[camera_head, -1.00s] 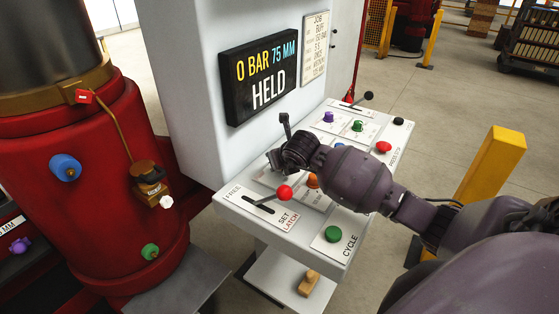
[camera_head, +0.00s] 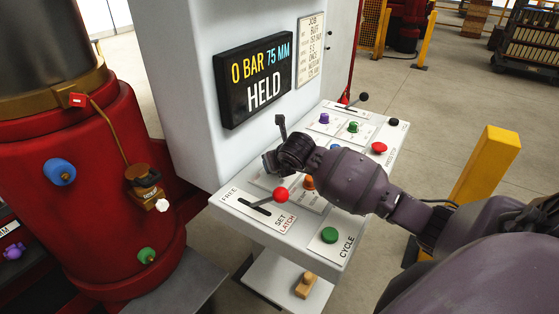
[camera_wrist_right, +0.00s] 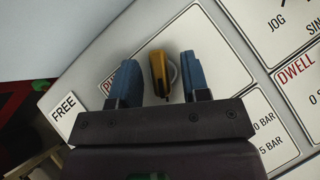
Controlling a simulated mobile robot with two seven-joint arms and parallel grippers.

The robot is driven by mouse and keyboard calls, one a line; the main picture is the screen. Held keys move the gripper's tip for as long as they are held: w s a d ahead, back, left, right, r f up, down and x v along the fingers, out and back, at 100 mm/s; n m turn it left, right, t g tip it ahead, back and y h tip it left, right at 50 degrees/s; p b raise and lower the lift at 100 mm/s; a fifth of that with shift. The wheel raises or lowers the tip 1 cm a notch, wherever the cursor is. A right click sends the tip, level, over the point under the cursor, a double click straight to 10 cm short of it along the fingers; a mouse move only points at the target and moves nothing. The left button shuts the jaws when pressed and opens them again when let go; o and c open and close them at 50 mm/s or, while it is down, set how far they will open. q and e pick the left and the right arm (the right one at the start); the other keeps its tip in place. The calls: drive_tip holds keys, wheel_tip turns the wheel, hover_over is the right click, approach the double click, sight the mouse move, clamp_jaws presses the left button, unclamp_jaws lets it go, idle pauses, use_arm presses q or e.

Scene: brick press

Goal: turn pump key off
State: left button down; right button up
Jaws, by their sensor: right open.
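The pump key is a brass-yellow grip (camera_wrist_right: 158,78) on a round collar in the right wrist view. It stands on a white plate whose label, starting with "P", is mostly covered by a finger. My right gripper (camera_wrist_right: 155,64) is open, with one blue finger on each side of the key and a gap visible on both sides. In the head view my right wrist (camera_head: 297,153) is low over the back left of the sloped control panel (camera_head: 337,240) and hides the key. My left gripper is not in view.
A red-knobbed lever (camera_head: 281,194) in a FREE/SET LATCH slot lies close in front of my right wrist. A green CYCLE button (camera_head: 329,235) sits at the near corner. The display (camera_head: 258,80) reads 0 BAR, 75 MM, HELD. A yellow post (camera_head: 487,165) stands right of the panel.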

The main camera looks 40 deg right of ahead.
drive_tip(key=v, duration=1)
drive_tip(key=shift+s+r, duration=0.2)
drive_tip(key=shift+a, duration=0.1)
